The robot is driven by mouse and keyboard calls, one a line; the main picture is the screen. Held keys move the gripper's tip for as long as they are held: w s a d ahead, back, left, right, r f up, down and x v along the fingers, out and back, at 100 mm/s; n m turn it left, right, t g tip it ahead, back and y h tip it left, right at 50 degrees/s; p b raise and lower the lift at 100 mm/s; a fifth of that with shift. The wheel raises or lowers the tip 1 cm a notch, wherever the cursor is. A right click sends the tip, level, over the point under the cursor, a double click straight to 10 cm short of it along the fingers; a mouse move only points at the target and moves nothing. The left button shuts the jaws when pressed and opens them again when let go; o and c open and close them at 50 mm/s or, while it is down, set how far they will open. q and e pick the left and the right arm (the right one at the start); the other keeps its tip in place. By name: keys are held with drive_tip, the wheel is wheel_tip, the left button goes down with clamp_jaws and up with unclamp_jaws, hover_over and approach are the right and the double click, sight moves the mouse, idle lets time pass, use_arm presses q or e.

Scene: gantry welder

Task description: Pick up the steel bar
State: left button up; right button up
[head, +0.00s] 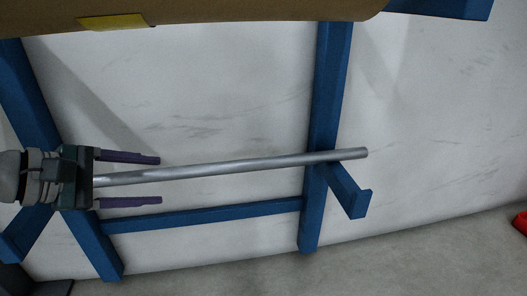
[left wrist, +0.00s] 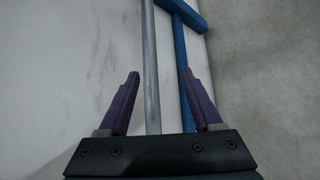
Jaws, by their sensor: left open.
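The steel bar (head: 240,166) is a long grey rod. In the head view it runs nearly level, with its right end lying across a blue rack arm. Its left end reaches back to my left gripper (head: 160,180), which is open with one purple finger on each side of the bar. In the left wrist view the bar (left wrist: 150,70) passes between the two fingers of the gripper (left wrist: 160,75), with a gap to each fingertip. Whether the gripper is level with the bar or above it is hard to tell. My right gripper is not in view.
A blue rack (head: 323,120) with uprights, a low crossbar (head: 200,217) and a projecting arm (head: 347,190) stands against a pale wall (head: 190,90). A brown panel (head: 230,10) with a yellow patch crosses the top. The grey floor (head: 400,265) is clear; a red object (head: 521,222) sits far right.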

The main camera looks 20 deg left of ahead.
sight(181, 171)
use_arm(q)
drive_tip(key=w+b, duration=0.1)
drive_tip(key=w+f+b, duration=0.1)
drive_tip(key=w, duration=0.1)
drive_tip(key=w+d+b, duration=0.1)
drive_tip(key=w+b, duration=0.1)
drive_tip(key=shift+w+f, duration=0.2)
drive_tip(key=shift+f, duration=0.15)
drive_tip(key=shift+w+d+f, duration=0.2)
drive_tip(key=shift+w+d, duration=0.1)
drive_tip(key=shift+d, duration=0.05)
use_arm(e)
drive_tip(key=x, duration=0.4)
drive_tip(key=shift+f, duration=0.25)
use_arm(q)
drive_tip(key=shift+r, duration=0.1)
drive_tip(key=shift+c, duration=1.1)
clamp_jaws()
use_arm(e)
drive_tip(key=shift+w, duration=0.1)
